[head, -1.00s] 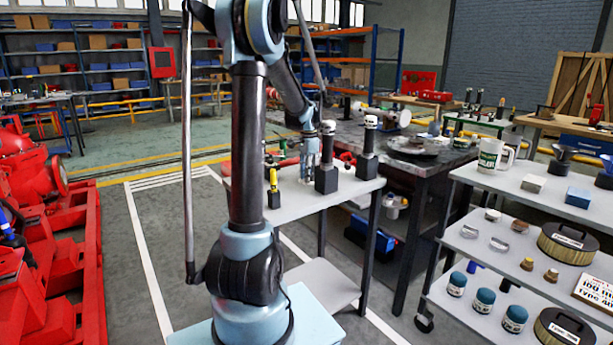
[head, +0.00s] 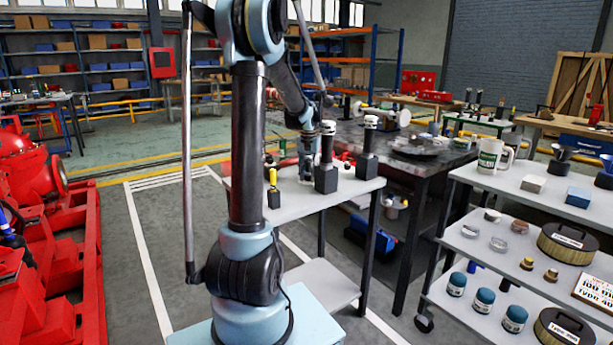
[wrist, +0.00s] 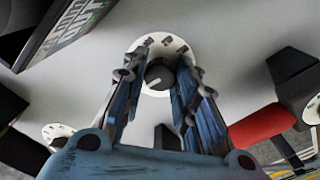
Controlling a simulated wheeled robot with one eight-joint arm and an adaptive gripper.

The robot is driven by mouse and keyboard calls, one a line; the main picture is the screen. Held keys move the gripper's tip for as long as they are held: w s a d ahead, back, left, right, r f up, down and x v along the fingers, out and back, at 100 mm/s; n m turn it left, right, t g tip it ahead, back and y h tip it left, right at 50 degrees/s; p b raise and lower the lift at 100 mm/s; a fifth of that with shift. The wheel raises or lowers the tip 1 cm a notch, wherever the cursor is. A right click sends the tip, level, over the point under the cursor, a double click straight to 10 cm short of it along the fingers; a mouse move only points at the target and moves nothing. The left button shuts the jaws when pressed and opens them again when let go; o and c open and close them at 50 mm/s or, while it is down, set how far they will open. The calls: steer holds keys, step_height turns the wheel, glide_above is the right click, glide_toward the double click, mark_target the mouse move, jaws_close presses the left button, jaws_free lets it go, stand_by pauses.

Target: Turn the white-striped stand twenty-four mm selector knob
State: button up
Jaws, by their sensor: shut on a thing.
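The selector knob (wrist: 159,75) is dark, round and marked with a short pale stripe. It sits in the middle of a white dial (wrist: 158,43) with dark marks round its rim. In the wrist view, the two fingers of my gripper (wrist: 157,84) stand on either side of the knob and are shut on it. In the head view, my gripper (head: 306,168) points down over the grey table, just left of a black stand; the knob itself is hard to make out there.
Two black stands with white tops, one nearer (head: 326,179) and one farther (head: 367,165), stand close to the right of my gripper. A small yellow-topped black item (head: 273,196) stands to its left. A red cylinder (wrist: 262,125) lies at right in the wrist view.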

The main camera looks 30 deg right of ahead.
mark_target(308, 175)
steer(key=shift+w+n, duration=0.1)
steer(key=shift+n, duration=0.5)
steer(key=o, duration=1)
steer(key=shift+o, duration=0.2)
step_height(308, 175, up, 12)
stand_by(0.4)
